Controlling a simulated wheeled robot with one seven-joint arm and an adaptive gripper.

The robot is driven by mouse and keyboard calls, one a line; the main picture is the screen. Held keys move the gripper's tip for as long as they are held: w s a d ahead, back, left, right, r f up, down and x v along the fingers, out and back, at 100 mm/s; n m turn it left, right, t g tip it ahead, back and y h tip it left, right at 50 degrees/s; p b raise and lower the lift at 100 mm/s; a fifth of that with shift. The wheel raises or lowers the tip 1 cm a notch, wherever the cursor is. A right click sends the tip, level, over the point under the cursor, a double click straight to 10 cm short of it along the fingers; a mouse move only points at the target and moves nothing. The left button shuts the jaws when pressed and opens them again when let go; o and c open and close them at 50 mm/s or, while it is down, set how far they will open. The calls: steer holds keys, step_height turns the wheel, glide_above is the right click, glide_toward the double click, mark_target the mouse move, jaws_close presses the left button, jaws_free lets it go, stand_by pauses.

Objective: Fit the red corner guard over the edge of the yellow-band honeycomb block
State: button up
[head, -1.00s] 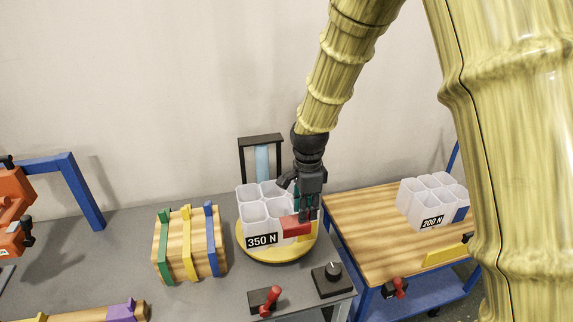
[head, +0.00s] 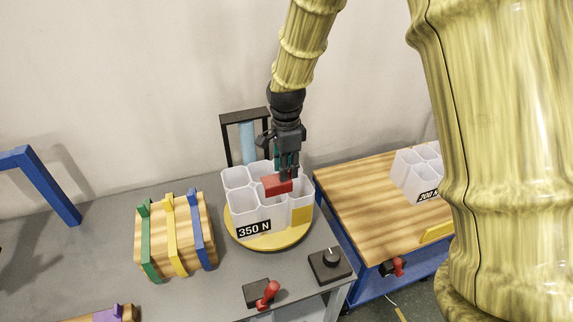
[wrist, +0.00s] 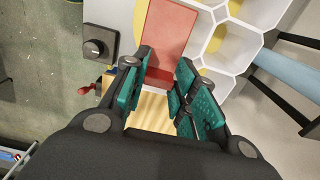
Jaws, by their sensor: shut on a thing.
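The honeycomb block (head: 240,210) is white with open cells, a "350 N" label and a yellow band (head: 301,215) on its right face. It stands on a round yellow turntable (head: 270,245). The red corner guard (head: 277,185) appears over the block's open cells, near the right side; whether it touches the rim I cannot tell. My gripper (head: 287,172) points down and is shut on the guard. In the wrist view the teal fingers (wrist: 160,80) flank the red guard (wrist: 168,35), which hides part of the white cells (wrist: 235,35).
A slatted wooden crate (head: 155,235) with green, yellow and blue straps stands left. A black knob box (head: 330,264) and a red-handled switch (head: 265,293) sit in front. A black frame (head: 226,140) stands behind. A "200 N" block (head: 412,175) is on the wooden-topped table (head: 365,215) at right.

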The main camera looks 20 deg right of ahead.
mark_target(286, 196)
steer(key=shift+s+f+b, duration=0.35)
steer(key=shift+f, duration=0.2)
steer(key=shift+w+f+b, duration=0.2)
steer(key=shift+f+b, duration=0.1)
steer(key=shift+f, duration=0.7)
steer(key=shift+s+f+b, duration=0.15)
steer(key=shift+f+b, duration=0.15)
steer(key=shift+f, duration=0.45)
steer(key=shift+f+b, duration=0.45)
steer(key=shift+f, duration=0.95)
steer(key=shift+r+p, duration=0.1)
steer(key=shift+p, duration=0.2)
steer(key=o, duration=1.4)
steer(key=shift+r, duration=0.1)
